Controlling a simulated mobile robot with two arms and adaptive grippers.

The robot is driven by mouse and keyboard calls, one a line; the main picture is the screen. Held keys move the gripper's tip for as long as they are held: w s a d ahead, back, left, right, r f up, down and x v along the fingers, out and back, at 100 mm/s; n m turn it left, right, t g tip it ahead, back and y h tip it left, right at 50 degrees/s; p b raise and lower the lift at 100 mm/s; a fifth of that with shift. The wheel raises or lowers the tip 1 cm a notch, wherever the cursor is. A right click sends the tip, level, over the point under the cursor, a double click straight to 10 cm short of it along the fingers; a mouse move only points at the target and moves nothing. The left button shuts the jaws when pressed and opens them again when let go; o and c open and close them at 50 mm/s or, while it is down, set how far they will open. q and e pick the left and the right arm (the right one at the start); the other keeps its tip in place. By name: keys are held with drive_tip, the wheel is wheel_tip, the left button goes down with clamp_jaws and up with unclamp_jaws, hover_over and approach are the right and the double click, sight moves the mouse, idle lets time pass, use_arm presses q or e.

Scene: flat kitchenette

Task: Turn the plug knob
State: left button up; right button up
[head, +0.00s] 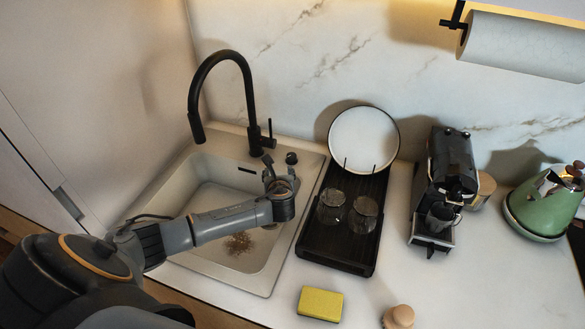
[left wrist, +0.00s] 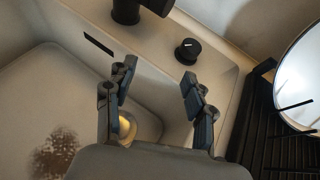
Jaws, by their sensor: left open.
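The plug knob (head: 291,158) is a small round black knob on the sink's back ledge, right of the faucet. My left gripper (head: 279,163) is over the back right part of the sink. In the left wrist view its two fingers (left wrist: 157,82) are apart and empty, with the knob beyond the right fingertip. I see no contact with the knob. My right gripper is not in view.
The black faucet (head: 250,100) rises left of the knob. The sink basin (head: 213,197) has brown specks at its bottom. A black dish rack (head: 318,237) with a plate (head: 363,140) and two glasses stands right. A yellow sponge (head: 320,304) lies in front.

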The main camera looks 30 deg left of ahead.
sight(291, 156)
use_arm(q)
drive_tip(key=a+m+h+b, duration=0.1)
drive_tip(key=a, duration=0.1)
drive_tip(key=s+a+f+t+b, duration=0.1)
drive_tip(key=a+b, duration=0.1)
drive_tip(key=s+a+f+m+h+b, duration=0.1)
drive_tip(key=a+b, duration=0.1)
drive_tip(key=shift+a+m+h, duration=0.2)
drive_tip(key=shift+m+h, duration=0.1)
drive_tip(key=s+d+r+m+t+h+b, duration=0.2)
drive_tip(key=d+r+m+h+b, duration=0.2)
drive_tip(key=r+m+h+b, duration=0.15)
drive_tip(key=p+x, duration=0.1)
drive_tip(key=x, duration=0.8)
drive_tip(key=p+x, duration=0.1)
drive_tip(key=x, duration=0.3)
drive_tip(key=shift+w+r+p, duration=0.25)
drive_tip(key=shift+w+p, duration=0.05)
drive_tip(key=shift+w, duration=0.25)
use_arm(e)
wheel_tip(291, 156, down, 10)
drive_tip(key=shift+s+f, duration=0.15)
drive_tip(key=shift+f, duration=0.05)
use_arm(q)
clamp_jaws()
